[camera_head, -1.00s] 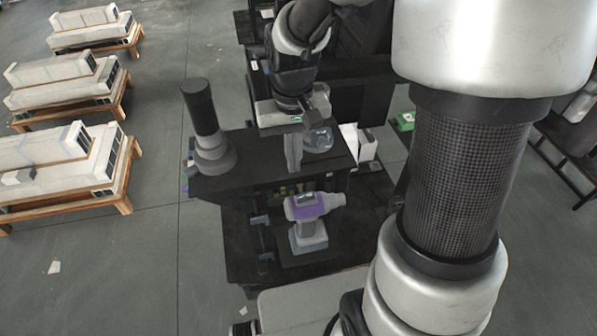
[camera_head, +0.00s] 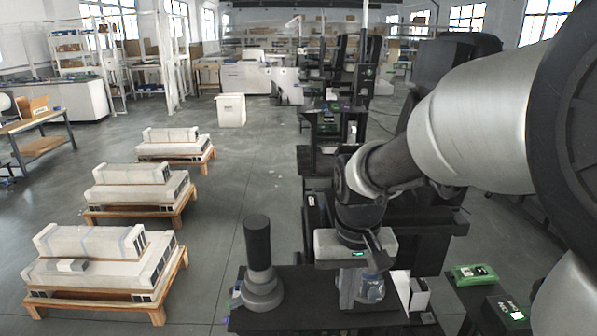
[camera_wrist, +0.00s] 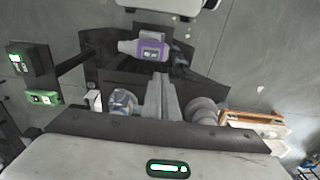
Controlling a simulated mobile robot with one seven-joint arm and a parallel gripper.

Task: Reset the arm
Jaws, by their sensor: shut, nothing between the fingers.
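My gripper (camera_head: 347,286) hangs below the wrist in the head view, over the black table at the lower middle. In the wrist view its two grey fingers (camera_wrist: 162,98) lie together, with nothing between them. A clear glass jar (camera_head: 371,288) stands close beside the fingers, to their right in the head view; it also shows in the wrist view (camera_wrist: 122,101), left of the fingers. I cannot tell whether they touch. A black cylinder on a grey round base (camera_head: 260,265) stands upright on the table to the left; its grey base shows in the wrist view (camera_wrist: 204,108).
A purple and white device (camera_wrist: 146,47) stands beyond the fingers in the wrist view. Green (camera_head: 473,274) and black (camera_head: 505,312) boxes sit at the right. Pallets with pale stacked units (camera_head: 100,262) line the left floor. Open floor lies between them and the table.

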